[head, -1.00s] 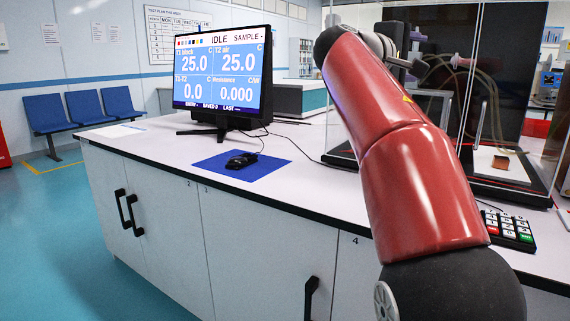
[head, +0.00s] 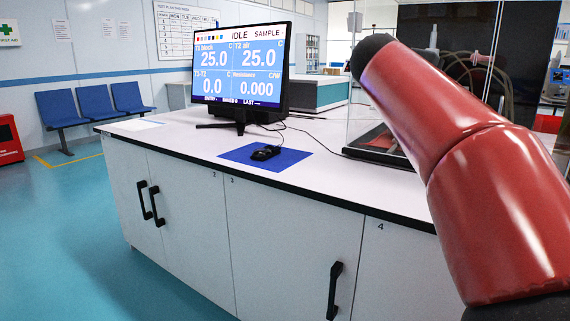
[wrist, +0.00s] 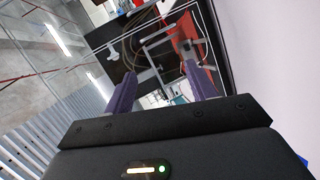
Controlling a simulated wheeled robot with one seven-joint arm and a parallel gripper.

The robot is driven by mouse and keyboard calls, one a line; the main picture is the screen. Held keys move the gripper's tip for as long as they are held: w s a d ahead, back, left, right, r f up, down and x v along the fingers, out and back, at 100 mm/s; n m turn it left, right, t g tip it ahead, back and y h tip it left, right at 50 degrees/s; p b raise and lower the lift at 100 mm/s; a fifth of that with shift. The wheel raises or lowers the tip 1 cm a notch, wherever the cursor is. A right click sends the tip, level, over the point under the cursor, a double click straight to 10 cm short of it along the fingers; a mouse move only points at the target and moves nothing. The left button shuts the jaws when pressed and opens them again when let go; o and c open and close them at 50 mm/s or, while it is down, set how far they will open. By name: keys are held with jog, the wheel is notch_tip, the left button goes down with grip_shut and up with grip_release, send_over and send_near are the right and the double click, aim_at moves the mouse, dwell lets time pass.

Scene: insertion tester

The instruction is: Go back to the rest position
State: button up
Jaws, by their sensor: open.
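My red arm (head: 470,170) crosses the right side of the head view, rising from the lower right towards the glass enclosure (head: 425,70). My gripper (wrist: 160,70) shows in the wrist view, where its two purple fingers stand wide apart with nothing held between them. The enclosure, with its dark back and hoses, lies beyond the fingers in the wrist view. In the head view my gripper does not show.
A white bench (head: 330,185) carries a monitor (head: 240,65) reading IDLE and a black mouse (head: 266,153) on a blue mat (head: 240,157). Blue chairs (head: 95,105) stand along the far wall. The teal floor (head: 70,230) left of the bench is clear.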

jog(key=s+a+f+m+g+y, duration=0.1)
jog(key=s+a+f+m+y, duration=0.1)
jog(key=s+f, duration=0.7)
jog(key=s+a+f+m+g+y, duration=0.1)
jog(key=s+a+f+y, duration=0.4)
jog(key=s+f, duration=0.5)
jog(key=s+a+f+m+g+y, duration=0.1)
jog(key=s+a+f+m+y, duration=0.2)
jog(key=s+f, duration=0.6)
notch_tip(320, 180, down, 8)
jog(key=shift+s+a+r+g+y, duration=0.15)
jog(key=shift+a+g+y, duration=0.35)
jog(key=shift+a, duration=0.75)
